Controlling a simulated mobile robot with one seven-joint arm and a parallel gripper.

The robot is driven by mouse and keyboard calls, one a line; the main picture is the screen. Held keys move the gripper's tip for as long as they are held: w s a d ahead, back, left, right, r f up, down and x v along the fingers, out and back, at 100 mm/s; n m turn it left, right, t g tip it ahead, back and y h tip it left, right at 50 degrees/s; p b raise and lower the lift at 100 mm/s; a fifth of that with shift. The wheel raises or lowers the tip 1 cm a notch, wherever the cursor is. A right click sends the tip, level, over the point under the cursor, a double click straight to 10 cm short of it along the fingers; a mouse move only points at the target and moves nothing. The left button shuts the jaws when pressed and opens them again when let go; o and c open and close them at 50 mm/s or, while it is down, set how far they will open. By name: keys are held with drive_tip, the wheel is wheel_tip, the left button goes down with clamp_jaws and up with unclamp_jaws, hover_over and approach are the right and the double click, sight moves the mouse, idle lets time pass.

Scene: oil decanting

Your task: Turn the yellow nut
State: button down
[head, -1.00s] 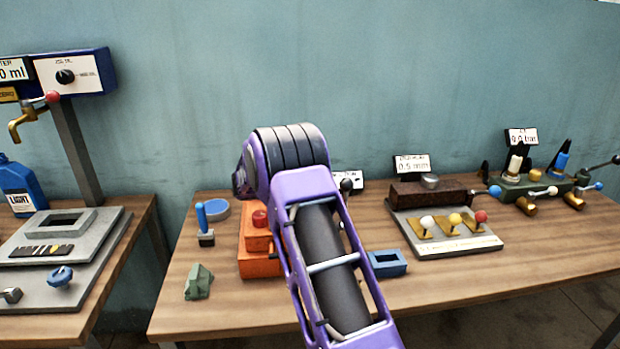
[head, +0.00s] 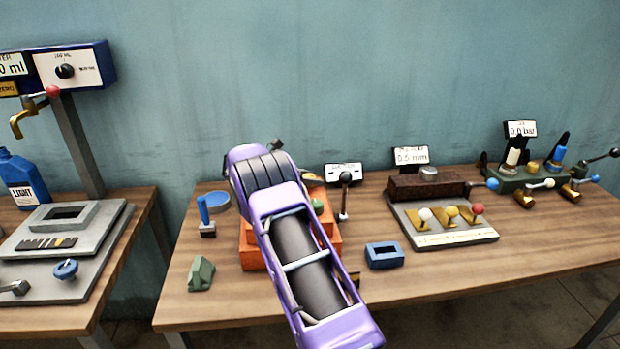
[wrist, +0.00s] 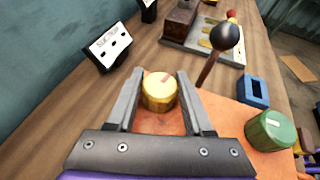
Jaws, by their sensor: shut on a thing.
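The yellow nut (wrist: 160,94) is a ridged golden knob with a mark on its top, standing on the orange block (wrist: 228,112). In the wrist view my gripper (wrist: 158,82) has one grey finger on each side of the nut and is shut on it. A green nut (wrist: 270,130) with a white mark sits on the same block to the right, apart from the fingers. In the head view the orange block (head: 328,236) is partly hidden by my purple arm, and my fingers are hidden there.
A black-knobbed lever (wrist: 227,38) rises close beyond the right finger. A small display (wrist: 108,46) stands to the left. A blue hollow block (head: 384,255), a green block (head: 200,273) and a three-knob board (head: 450,240) stand around the block. The front of the table is mostly clear.

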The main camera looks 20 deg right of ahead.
drive_tip(key=shift+c, duration=1.4)
unclamp_jaws()
drive_tip(key=v, duration=1.7)
drive_tip(key=shift+a, duration=0.25)
drive_tip(key=shift+a, duration=0.1)
